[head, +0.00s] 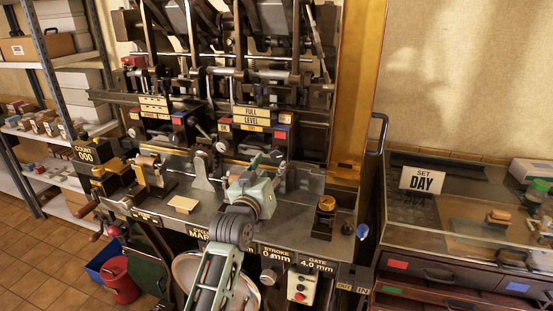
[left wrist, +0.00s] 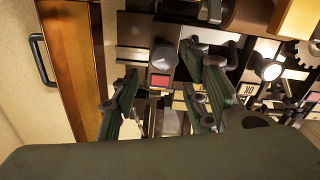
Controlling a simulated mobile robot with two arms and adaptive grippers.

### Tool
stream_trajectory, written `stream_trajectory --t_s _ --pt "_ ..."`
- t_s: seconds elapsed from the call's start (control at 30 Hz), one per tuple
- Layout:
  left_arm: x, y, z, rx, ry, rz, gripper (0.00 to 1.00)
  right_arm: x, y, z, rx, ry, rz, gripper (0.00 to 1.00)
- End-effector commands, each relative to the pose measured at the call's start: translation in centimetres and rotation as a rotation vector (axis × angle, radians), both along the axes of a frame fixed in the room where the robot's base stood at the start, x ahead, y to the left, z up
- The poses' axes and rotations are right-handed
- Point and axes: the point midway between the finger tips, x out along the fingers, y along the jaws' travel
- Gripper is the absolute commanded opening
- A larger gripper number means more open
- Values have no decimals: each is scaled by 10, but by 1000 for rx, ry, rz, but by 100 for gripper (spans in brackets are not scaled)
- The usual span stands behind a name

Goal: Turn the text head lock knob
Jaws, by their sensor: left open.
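My left gripper (head: 268,162) reaches up over the press bench from the lower middle of the head view. In the left wrist view its green fingers (left wrist: 163,105) are spread wide with nothing between them. A dark knob with a grey face (left wrist: 163,57) sits beside a red square label on a press head, just beyond the gap between the fingers. It may be the text head lock knob, but I cannot read a label that confirms it. In the head view the right-hand press head (head: 256,134) stands behind the gripper. The fingertips appear apart from the knob. My right gripper is not in view.
A left press head (head: 160,128) stands beside the right one. A tall wooden post (head: 356,90) rises to the right of the press. A glass case (head: 460,210) with a DAY sign stands right; shelves stand left.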

Motion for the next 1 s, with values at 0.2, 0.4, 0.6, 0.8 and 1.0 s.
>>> stream_trajectory --t_s 0.2,0.4,0.6,0.8,1.0 --pt "29 -10 3 0 2 0 41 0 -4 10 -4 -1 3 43" --pt "46 -15 1 0 1 0 41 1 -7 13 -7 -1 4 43" --pt "53 -17 0 0 0 0 41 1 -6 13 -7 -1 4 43" --pt "53 -17 0 0 1 0 41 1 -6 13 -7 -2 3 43" --pt "53 -17 0 0 1 0 28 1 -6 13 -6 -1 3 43"
